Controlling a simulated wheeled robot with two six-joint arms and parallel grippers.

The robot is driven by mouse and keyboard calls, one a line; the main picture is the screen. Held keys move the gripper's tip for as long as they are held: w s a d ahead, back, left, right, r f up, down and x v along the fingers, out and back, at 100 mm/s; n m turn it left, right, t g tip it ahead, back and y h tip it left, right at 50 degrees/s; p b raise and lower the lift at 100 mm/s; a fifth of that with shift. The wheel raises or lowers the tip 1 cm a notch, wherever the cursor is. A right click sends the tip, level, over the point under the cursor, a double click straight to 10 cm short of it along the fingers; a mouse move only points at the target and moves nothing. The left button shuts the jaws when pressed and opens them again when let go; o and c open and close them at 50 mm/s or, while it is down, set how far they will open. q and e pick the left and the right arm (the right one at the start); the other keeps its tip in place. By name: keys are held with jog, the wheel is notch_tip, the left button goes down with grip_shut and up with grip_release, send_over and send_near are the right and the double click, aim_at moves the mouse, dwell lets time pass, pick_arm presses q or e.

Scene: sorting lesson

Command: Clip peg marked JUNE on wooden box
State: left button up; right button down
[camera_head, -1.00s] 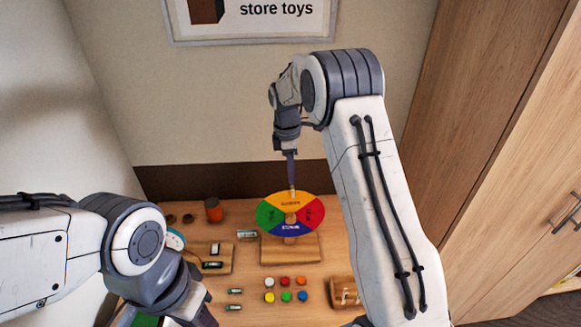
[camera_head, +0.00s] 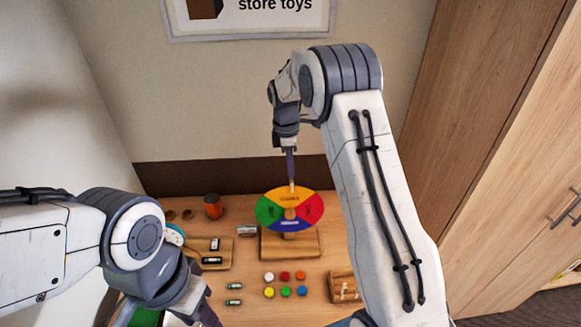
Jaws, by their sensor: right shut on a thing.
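My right gripper (camera_head: 291,182) points down at the top of the colour wheel. It is shut on a small pale peg (camera_head: 292,188) at the yellow segment's upper edge. The peg's marking is too small to read, and I cannot tell if it touches the wheel. The wheel (camera_head: 271,212) has yellow, red, blue and green segments and stands on a wooden block (camera_head: 270,244). A small wooden box (camera_head: 335,287) is at the right, partly hidden by my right arm, with light pieces at it. My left gripper (camera_head: 205,316) is low at the left; its jaws are unclear.
Several coloured discs (camera_head: 285,292) lie in front of the wheel. A wooden tray (camera_head: 224,245) holds dark pieces, with small green-and-white pieces (camera_head: 234,286) nearby. A grey-white piece (camera_head: 247,231) lies beside the wheel.

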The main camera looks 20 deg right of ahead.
jog(key=shift+a+r+p, duration=0.15)
jog(key=shift+r+p, duration=1.65)
jog(key=shift+r, duration=0.5)
jog(key=shift+f, duration=0.1)
